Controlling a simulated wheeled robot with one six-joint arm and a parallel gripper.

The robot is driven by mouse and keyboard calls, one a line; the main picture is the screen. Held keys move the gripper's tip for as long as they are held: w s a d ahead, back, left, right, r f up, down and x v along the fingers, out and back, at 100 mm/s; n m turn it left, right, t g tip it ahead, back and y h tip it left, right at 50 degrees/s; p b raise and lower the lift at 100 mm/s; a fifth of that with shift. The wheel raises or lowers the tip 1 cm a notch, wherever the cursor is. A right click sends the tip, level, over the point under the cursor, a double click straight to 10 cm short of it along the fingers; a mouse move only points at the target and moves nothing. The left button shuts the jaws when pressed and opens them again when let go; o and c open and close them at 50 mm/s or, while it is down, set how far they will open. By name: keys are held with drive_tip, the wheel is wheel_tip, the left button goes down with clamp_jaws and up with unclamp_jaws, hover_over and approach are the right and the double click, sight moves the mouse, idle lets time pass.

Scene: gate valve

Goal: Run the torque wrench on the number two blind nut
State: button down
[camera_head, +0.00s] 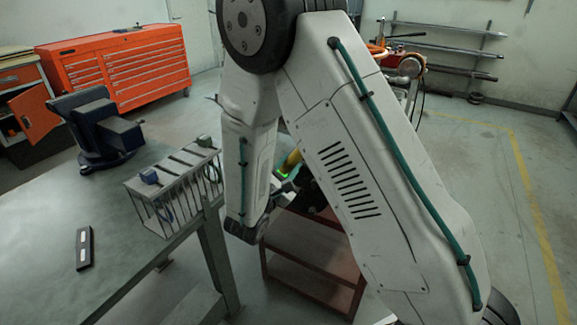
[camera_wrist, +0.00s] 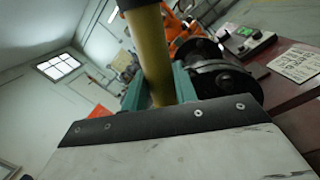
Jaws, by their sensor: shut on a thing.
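In the wrist view, my gripper (camera_wrist: 159,88) has its teal fingers closed around a thick yellow shaft (camera_wrist: 150,50), which looks like the torque wrench's handle. The shaft runs up out of the picture past a dark collar, so its working end is not visible. Black round flanges (camera_wrist: 222,76) with dark bolts or nuts stand just right of the fingers. I cannot tell which nut is number two, or whether the wrench touches any. In the head view my arm hides most of the gripper; a bit of yellow (camera_head: 290,162) shows behind it.
In the wrist view, a printed card (camera_wrist: 297,64) and a box with a green light (camera_wrist: 249,32) lie on a dark red surface. The head view shows a red shelf cart (camera_head: 308,262), a workbench (camera_head: 135,225) with a vise (camera_head: 97,128), and a wire rack (camera_head: 178,185). Open floor lies right.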

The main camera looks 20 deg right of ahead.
drive_tip(key=shift+d, duration=0.1)
drive_tip(key=shift+f+x, duration=0.2)
drive_tip(key=shift+x, duration=2.25)
idle(2.0)
drive_tip(key=shift+s+a, duration=0.2)
idle(2.4)
